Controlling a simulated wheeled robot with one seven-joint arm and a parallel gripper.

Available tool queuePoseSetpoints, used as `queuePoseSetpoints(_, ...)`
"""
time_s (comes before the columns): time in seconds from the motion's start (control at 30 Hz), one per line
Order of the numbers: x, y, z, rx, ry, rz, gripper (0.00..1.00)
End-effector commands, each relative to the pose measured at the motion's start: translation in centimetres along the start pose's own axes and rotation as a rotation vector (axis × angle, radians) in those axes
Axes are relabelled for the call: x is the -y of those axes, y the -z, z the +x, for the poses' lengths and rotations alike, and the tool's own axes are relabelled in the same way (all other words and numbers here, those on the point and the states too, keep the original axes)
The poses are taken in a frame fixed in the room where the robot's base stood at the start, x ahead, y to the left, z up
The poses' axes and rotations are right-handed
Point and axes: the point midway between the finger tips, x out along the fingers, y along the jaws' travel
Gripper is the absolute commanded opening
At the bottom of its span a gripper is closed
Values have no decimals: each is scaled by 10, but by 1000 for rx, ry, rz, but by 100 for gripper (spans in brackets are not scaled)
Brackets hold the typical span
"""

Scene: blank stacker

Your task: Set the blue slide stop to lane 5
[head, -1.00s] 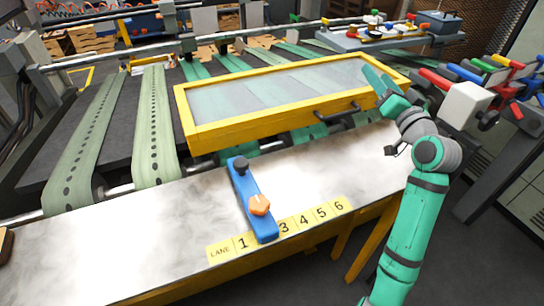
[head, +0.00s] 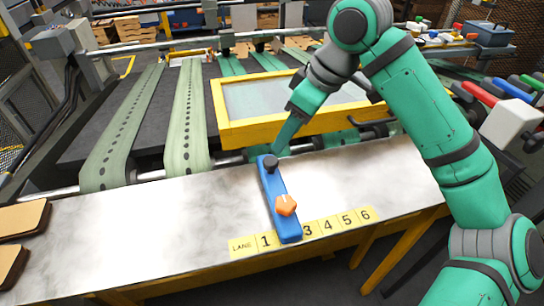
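The blue slide stop (head: 274,191) is a long bar lying across the metal table. It has a black knob (head: 270,162) at its far end and an orange star knob (head: 286,205) near its front end. Its front end covers the place between 1 and 3 on the yellow lane strip (head: 328,224); 5 (head: 346,219) lies to its right, uncovered. My gripper (head: 281,144) points down just behind the black knob, at the far end of the stop. Its fingers look like one narrow shape, and I cannot tell their opening or whether they touch the knob.
A yellow-framed clear guard (head: 237,133) stands behind the table, with a black handle (head: 367,126) close to my arm. Brown-topped blanks (head: 22,217) lie at the table's left. The metal table (head: 160,220) is bare on both sides of the stop.

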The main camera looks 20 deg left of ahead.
Motion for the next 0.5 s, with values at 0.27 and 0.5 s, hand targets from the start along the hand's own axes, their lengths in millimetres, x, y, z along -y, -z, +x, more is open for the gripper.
queuePoseSetpoints(0.27,1,0,39,2,3,-1,49)
queuePoseSetpoints(0.5,1,1,80,0,3,-3,49)
